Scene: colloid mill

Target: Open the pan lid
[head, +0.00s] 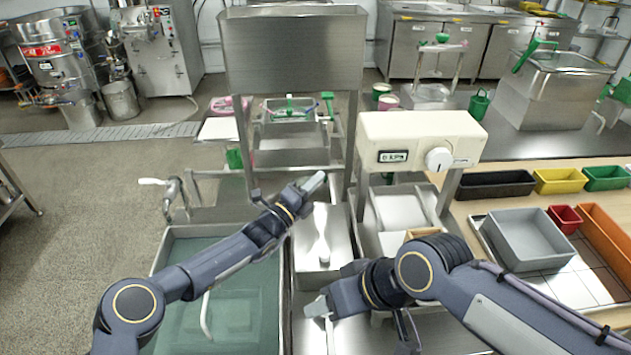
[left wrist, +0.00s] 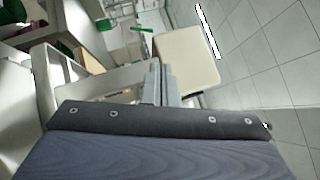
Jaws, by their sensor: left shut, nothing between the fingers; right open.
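A steel lid (head: 309,258) with a pale, long handle (head: 322,238) lies flat over a steel pan in the middle of the head view; it looks closed. I take this to be the pan lid. My left gripper (head: 314,184) is shut and empty, above and beyond the lid's far edge, apart from the handle. Its closed fingers also show in the left wrist view (left wrist: 158,84). My right gripper (head: 318,308) is open and low, in front of the lid's near edge. A pale rod shows just below its tip; I cannot tell whether they touch.
A cream box with a dial (head: 420,138) stands right of my left gripper, and a steel hopper (head: 292,48) rises behind it. A green-tinted basin (head: 230,300) is at the left. A grey bin (head: 527,238) and coloured trays are at the right.

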